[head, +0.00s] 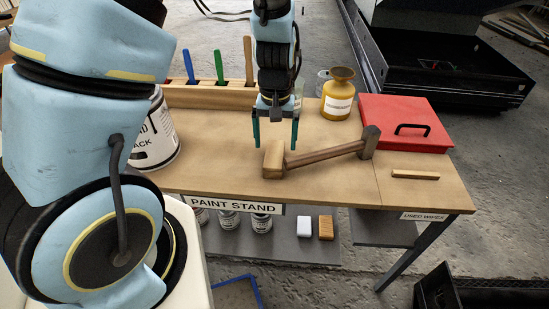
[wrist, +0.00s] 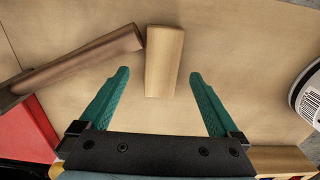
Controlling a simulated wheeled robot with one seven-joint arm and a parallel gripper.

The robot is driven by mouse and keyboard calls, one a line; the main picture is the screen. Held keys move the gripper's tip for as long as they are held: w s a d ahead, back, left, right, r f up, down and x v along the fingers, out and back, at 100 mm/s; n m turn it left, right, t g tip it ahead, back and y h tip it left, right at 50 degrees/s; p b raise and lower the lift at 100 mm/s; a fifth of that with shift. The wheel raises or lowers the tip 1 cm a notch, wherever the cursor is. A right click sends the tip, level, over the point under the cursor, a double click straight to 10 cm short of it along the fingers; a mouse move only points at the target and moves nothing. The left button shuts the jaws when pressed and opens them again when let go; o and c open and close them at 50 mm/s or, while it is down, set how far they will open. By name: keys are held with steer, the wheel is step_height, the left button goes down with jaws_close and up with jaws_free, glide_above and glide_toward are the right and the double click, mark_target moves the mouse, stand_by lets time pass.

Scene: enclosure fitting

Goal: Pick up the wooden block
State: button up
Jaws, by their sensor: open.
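My gripper (head: 275,143) has green fingers, spread apart and empty, pointing down above and just behind the block. In the wrist view my gripper (wrist: 159,76) has one finger on each side of the block's near end, with clear gaps.
A red box (head: 405,125) with a black handle and a yellow-brown bottle (head: 338,98) stand to the right. A large paint can (head: 158,135) is at the left. A rack with colored handles (head: 210,95) lines the back. A thin wooden strip (head: 415,175) lies at the right.

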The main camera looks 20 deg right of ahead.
mark_target(275, 153)
steer(key=shift+w+a+f+p, duration=0.1)
steer(key=shift+f+p, duration=0.4)
steer(key=shift+f, duration=2.25)
steer(key=shift+c, duration=0.4)
steer(key=c, duration=1.4)
steer(key=shift+r, duration=0.1)
steer(key=shift+c, duration=0.2)
